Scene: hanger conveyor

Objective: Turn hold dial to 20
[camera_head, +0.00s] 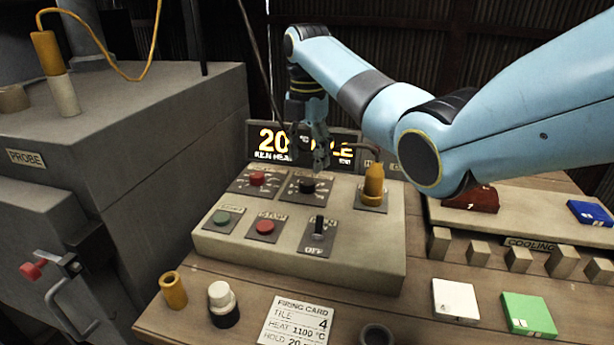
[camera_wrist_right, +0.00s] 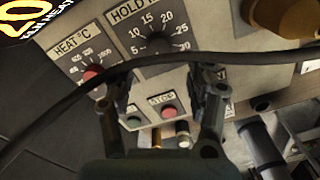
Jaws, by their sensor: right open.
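The hold dial (camera_head: 307,186) is a black knob on the sloped grey control panel (camera_head: 330,262). In the right wrist view the hold dial (camera_wrist_right: 160,45) shows a scale with 5, 10, 15, 20, 25 and 30 around it. I cannot tell where its pointer stands. My right gripper (camera_head: 320,160) hangs just above and behind the dial, pointing down. My left gripper is not in view. The firing card (camera_head: 296,322) reads tile 4, heat 1100 °C, hold 20.
The red heat dial (camera_head: 257,179) sits left of the hold dial. A yellow-handled piece (camera_head: 374,182) stands at right. Green (camera_head: 222,217) and red (camera_head: 265,227) buttons and an off switch (camera_head: 319,227) lie in front. A display (camera_head: 272,142) stands behind, partly hidden by my arm.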

